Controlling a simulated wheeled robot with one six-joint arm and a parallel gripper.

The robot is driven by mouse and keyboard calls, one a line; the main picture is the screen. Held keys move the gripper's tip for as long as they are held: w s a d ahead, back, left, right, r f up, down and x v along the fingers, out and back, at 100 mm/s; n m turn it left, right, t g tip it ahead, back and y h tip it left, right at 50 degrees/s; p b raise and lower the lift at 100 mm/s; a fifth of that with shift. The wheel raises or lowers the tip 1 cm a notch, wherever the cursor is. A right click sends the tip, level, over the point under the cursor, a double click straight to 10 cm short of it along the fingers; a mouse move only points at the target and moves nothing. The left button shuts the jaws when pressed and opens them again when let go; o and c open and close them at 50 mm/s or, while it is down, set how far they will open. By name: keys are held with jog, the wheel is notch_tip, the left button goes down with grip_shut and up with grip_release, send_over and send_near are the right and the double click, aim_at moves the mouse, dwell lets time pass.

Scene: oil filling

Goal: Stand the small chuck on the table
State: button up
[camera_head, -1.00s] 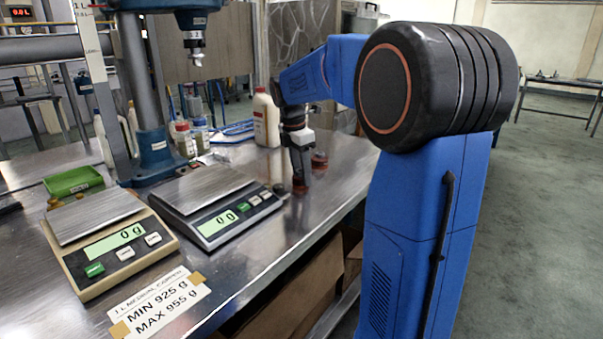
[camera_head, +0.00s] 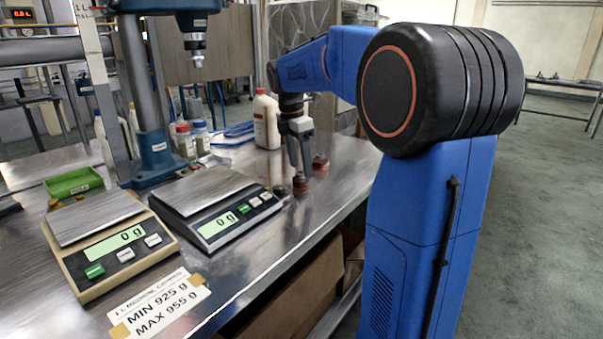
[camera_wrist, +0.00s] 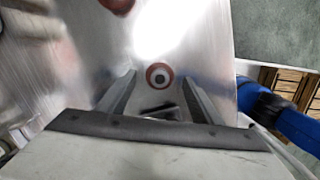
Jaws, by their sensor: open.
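A small dark chuck with a red base (camera_head: 300,184) stands upright on the steel table, near the front edge and just right of the right scale. My gripper (camera_head: 300,166) is above it with its fingers pointing down, open and empty. In the wrist view the chuck (camera_wrist: 159,76) is seen from above as a red ring with a dark centre. It lies between the lines of my two spread fingers (camera_wrist: 158,92), apart from them. A second red-and-dark piece (camera_head: 320,162) stands a little behind and to the right; the wrist view shows part of a red piece (camera_wrist: 117,3) at the top edge.
Two scales, a beige one (camera_head: 112,250) and a dark one (camera_head: 217,210), both reading 0 g, stand to the left. A white bottle (camera_head: 266,120), small jars (camera_head: 192,138), a green tray (camera_head: 73,183) and a drill press (camera_head: 155,150) are farther back. The table edge is close on the right.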

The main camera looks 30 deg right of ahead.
aim_at(297, 174)
notch_tip(297, 174, up, 8)
jog(key=a, duration=0.1)
jog(key=shift+a, duration=0.1)
dwell(0.6)
